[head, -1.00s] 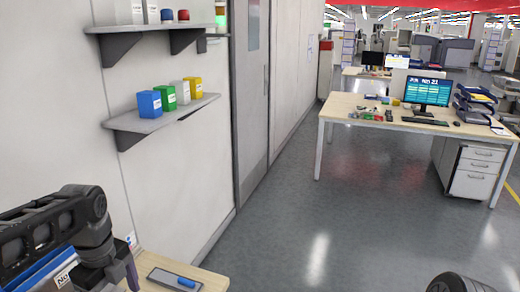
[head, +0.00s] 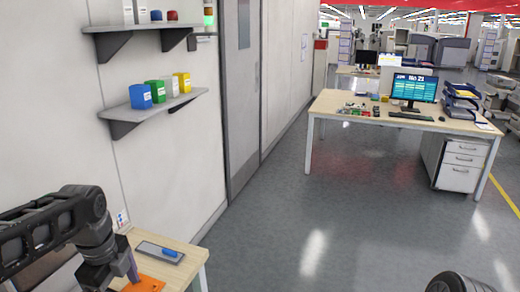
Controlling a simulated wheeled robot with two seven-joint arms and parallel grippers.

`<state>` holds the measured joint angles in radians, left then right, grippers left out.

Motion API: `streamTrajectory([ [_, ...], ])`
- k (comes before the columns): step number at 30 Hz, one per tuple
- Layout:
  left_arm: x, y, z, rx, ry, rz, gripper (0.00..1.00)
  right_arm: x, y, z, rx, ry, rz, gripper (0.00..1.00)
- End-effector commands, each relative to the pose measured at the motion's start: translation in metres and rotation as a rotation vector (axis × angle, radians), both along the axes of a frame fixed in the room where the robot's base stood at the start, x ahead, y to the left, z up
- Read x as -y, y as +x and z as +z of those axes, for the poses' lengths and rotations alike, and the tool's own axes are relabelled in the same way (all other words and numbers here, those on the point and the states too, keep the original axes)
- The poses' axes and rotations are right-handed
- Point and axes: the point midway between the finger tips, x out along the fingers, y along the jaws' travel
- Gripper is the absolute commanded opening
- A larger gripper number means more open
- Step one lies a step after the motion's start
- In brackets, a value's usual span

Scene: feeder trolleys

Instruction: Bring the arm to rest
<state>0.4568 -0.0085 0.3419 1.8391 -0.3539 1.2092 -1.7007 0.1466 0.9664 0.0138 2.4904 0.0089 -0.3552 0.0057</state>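My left arm comes in from the lower left in the head view. My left gripper (head: 128,273) points down over the small wooden table at the lower left, just above or at an orange item (head: 146,284). Its fingers are partly hidden, so I cannot tell whether they are open or shut. A dark rounded part of mine shows at the bottom right edge. My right gripper is not in view.
The small table (head: 192,262) carries a grey tray (head: 159,252) with a blue object (head: 169,253). Wall shelves (head: 165,112) with coloured boxes stand above it. A desk (head: 330,103) with a monitor (head: 414,88) stands at the right. The floor between is clear.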

Motion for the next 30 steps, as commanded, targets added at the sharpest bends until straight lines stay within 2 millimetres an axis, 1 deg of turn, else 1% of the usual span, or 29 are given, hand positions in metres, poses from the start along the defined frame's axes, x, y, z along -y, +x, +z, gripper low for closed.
streamTrajectory([
  [5,0.007,0.025,-0.003,0.107,-0.043,0.183,0.89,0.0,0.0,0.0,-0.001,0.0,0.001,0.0],
  [8,0.012,0.042,-0.012,0.172,-0.094,0.327,0.89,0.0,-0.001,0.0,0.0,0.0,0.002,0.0],
  [11,0.022,0.06,-0.031,0.224,-0.175,0.496,0.89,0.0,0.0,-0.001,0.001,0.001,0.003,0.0],
  [14,0.041,0.077,-0.07,0.25,-0.294,0.709,0.89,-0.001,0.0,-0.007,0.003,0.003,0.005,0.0],
  [15,0.053,0.083,-0.093,0.248,-0.354,0.813,0.89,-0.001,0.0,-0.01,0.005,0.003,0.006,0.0],
  [17,0.074,0.088,-0.136,0.227,-0.453,0.992,0.89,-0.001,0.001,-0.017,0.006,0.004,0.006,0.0],
  [18,0.09,0.088,-0.167,0.201,-0.516,1.115,0.89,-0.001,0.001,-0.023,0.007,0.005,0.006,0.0],
  [20,0.114,0.081,-0.213,0.147,-0.591,1.287,0.89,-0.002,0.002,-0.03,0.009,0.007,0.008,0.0],
  [21,0.128,0.073,-0.242,0.108,-0.628,1.395,0.89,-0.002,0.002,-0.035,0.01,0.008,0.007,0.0],
  [22,0.139,0.065,-0.263,0.077,-0.649,1.468,0.89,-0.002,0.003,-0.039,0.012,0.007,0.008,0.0],
  [23,0.149,0.055,-0.284,0.046,-0.663,1.539,0.89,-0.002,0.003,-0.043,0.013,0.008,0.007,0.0],
  [24,0.162,0.04,-0.31,0.005,-0.674,1.622,0.89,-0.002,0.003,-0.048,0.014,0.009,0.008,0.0],
  [26,0.18,0.014,-0.348,-0.055,-0.67,1.731,0.89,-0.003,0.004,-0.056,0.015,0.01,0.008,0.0],
  [27,0.191,-0.006,-0.372,-0.094,-0.654,1.788,0.89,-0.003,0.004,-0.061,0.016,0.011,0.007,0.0],
  [29,0.205,-0.038,-0.403,-0.148,-0.616,1.844,0.89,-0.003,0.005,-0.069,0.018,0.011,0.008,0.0],
  [30,0.213,-0.06,-0.421,-0.18,-0.582,1.862,0.89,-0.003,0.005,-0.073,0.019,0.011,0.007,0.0],
])
